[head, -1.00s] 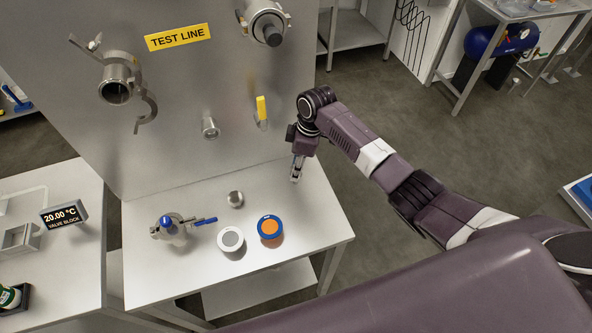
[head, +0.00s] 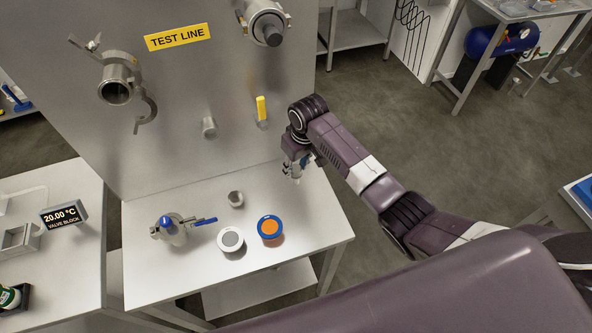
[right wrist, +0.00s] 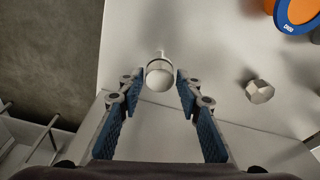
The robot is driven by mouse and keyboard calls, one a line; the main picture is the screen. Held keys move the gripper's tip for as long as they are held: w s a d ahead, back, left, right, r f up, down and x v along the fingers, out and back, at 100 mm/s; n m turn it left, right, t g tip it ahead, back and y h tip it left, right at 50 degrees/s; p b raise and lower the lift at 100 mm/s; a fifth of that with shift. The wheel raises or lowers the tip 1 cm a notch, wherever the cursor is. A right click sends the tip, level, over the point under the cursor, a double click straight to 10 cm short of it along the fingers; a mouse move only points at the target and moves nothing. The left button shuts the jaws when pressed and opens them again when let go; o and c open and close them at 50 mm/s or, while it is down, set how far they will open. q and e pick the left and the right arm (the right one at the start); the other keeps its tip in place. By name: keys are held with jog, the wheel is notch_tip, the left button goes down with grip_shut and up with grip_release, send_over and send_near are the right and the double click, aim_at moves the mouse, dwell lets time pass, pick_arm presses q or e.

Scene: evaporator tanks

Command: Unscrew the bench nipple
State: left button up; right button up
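A pale rounded metal fitting (right wrist: 159,75) with a ringed collar and a thin stem beyond it stands at the bench, in the right wrist view. I take it to be the bench nipple. In the head view I cannot make it out apart from the gripper. My right gripper (head: 291,170) is over the back right of the bench, pointing down. In the right wrist view its blue-padded fingers (right wrist: 160,92) are spread on both sides of the fitting, with a gap on each side. My left gripper is out of view.
On the bench (head: 310,228) are a hex metal piece (head: 235,199), a blue-handled valve (head: 172,231), a white-rimmed disc (head: 230,239) and an orange-and-blue disc (head: 269,228). The steel panel behind carries a yellow-handled valve (head: 262,109) and a stub (head: 209,127).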

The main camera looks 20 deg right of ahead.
jog(key=m+h, duration=0.1)
jog(key=m, duration=0.5)
jog(key=shift+c, duration=0.3)
grip_shut()
jog(key=n, duration=0.3)
jog(key=shift+y, duration=0.3)
jog(key=shift+n, duration=0.9)
